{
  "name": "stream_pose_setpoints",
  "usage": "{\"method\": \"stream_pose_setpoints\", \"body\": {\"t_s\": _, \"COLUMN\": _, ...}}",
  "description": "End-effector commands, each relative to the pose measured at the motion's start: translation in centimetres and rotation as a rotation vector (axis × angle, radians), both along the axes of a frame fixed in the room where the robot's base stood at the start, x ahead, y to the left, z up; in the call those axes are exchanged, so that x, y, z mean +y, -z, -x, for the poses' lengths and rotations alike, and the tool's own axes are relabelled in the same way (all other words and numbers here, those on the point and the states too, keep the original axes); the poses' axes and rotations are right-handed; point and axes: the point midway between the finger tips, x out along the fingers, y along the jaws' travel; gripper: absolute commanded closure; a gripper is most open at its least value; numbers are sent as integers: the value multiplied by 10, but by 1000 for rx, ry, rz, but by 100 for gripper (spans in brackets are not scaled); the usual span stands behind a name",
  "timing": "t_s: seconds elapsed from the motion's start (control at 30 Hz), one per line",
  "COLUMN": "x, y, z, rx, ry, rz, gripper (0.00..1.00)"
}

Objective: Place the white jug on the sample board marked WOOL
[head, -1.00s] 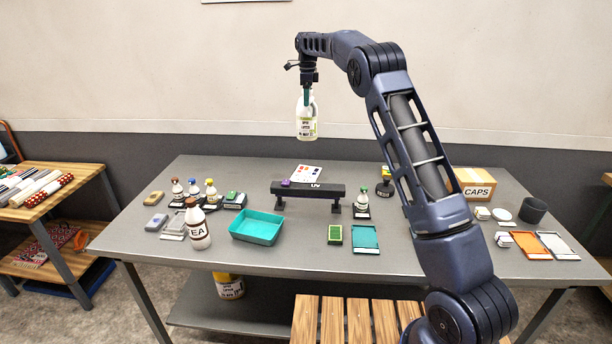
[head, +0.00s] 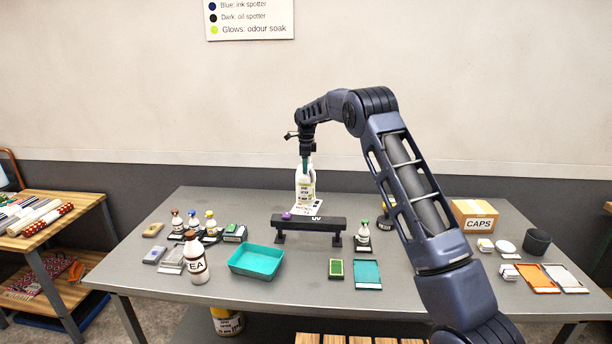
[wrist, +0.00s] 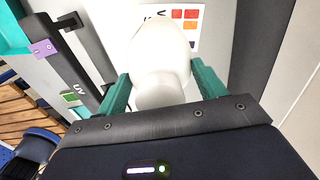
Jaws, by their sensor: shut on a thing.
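The white jug (head: 305,190) is in my gripper (head: 305,162), with a printed label facing the head camera. In the wrist view the jug (wrist: 160,55) is seen from above, between the two green fingers of my gripper (wrist: 160,88). A white card with red and orange squares (wrist: 186,24) lies beyond the jug, partly hidden by it; its lettering is cut off. In the head view this card (head: 310,212) shows beside the jug's base. I cannot read WOOL on any board, nor tell whether the jug touches the surface.
A black UV bar (head: 325,225) with a purple item (head: 288,216) stands just in front of the jug. A teal tray (head: 257,261), an EA bottle (head: 196,262), a green-capped bottle (head: 363,232) and a CAPS box (head: 474,216) stand around.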

Motion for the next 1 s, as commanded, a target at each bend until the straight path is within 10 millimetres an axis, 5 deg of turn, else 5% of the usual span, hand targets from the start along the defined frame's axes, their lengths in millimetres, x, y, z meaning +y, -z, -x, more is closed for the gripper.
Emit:
{"method": "stream_pose_setpoints", "body": {"t_s": 0.5, "x": 0, "y": 44, "z": 0, "rx": 0, "ry": 0, "rz": 0, "gripper": 98}}
{"method": "stream_pose_setpoints", "body": {"t_s": 0.93, "x": 0, "y": 49, "z": 0, "rx": -1, "ry": 0, "rz": 0, "gripper": 98}}
{"method": "stream_pose_setpoints", "body": {"t_s": 0.97, "x": 0, "y": 50, "z": 0, "rx": 0, "ry": 0, "rz": 0, "gripper": 26}}
{"method": "stream_pose_setpoints", "body": {"t_s": 1.0, "x": 0, "y": 50, "z": 0, "rx": 0, "ry": 0, "rz": 0, "gripper": 19}}
